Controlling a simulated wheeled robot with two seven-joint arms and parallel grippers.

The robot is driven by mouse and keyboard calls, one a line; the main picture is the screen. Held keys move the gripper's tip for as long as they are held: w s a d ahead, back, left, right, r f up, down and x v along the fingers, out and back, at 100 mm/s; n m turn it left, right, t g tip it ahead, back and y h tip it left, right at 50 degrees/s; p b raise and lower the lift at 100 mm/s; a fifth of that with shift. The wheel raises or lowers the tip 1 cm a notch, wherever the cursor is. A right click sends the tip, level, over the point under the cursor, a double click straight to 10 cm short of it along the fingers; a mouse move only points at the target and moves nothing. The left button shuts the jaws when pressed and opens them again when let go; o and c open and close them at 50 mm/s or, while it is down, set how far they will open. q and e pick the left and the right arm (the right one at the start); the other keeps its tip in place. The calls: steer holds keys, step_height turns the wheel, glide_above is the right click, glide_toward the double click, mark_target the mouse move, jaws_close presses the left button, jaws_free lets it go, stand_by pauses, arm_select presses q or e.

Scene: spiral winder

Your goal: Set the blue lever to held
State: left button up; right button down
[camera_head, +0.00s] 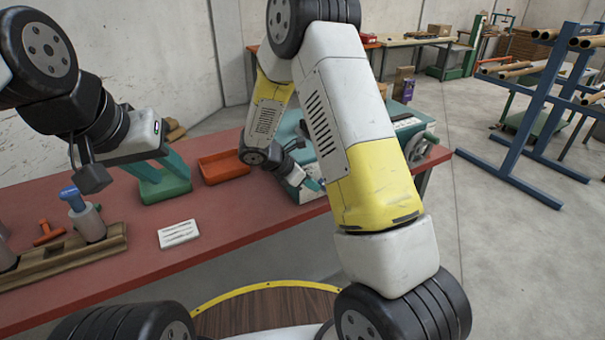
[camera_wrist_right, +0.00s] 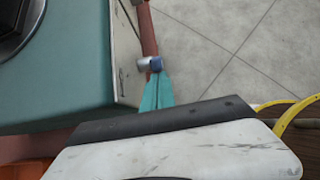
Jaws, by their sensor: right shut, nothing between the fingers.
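The blue lever shows in the right wrist view as a small blue end (camera_wrist_right: 157,63) on a short grey metal stub beside the teal machine (camera_wrist_right: 60,70). My right gripper (camera_wrist_right: 158,78) is shut and empty, its teal fingertips close to the blue end. I cannot tell whether they touch. In the head view my right gripper (camera_head: 313,185) is at the front of the teal machine (camera_head: 290,125), largely behind my own arm, and the lever cannot be made out there. My left gripper (camera_head: 175,162) hangs above the table at left, its jaw state unclear.
The red table (camera_head: 230,220) holds an orange tray (camera_head: 223,167), a white card (camera_head: 178,234) and a wooden rack (camera_head: 65,258) with a blue-topped tool (camera_head: 72,197). A blue pipe rack (camera_head: 535,110) stands at right. Open concrete floor lies between it and the table.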

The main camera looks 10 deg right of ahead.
steer(key=shift+w+d+r+g+y, duration=0.3)
steer(key=shift+d+r+g+y, duration=0.2)
steer(key=shift+d+r+y, duration=0.5)
steer(key=y, duration=0.1)
steer(key=d+y, duration=0.1)
steer(key=d+g+y, duration=0.1)
steer(key=shift+w+r+y, duration=0.3)
steer(key=shift+w+y, duration=0.1)
steer(key=shift+w+d+r+g+y, duration=0.2)
steer(key=shift+d+g+y, duration=0.3)
steer(key=shift+y, duration=0.4)
steer(key=d+y, duration=0.1)
steer(key=w+d+g+y, duration=0.1)
steer(key=y, duration=0.1)
steer(key=shift+d+f, duration=0.1)
steer(key=shift+d, duration=0.15)
steer(key=shift+d+y, duration=0.2)
steer(key=shift+y, duration=0.1)
steer(key=shift+w+d+f, duration=0.1)
steer(key=shift+d, duration=0.3)
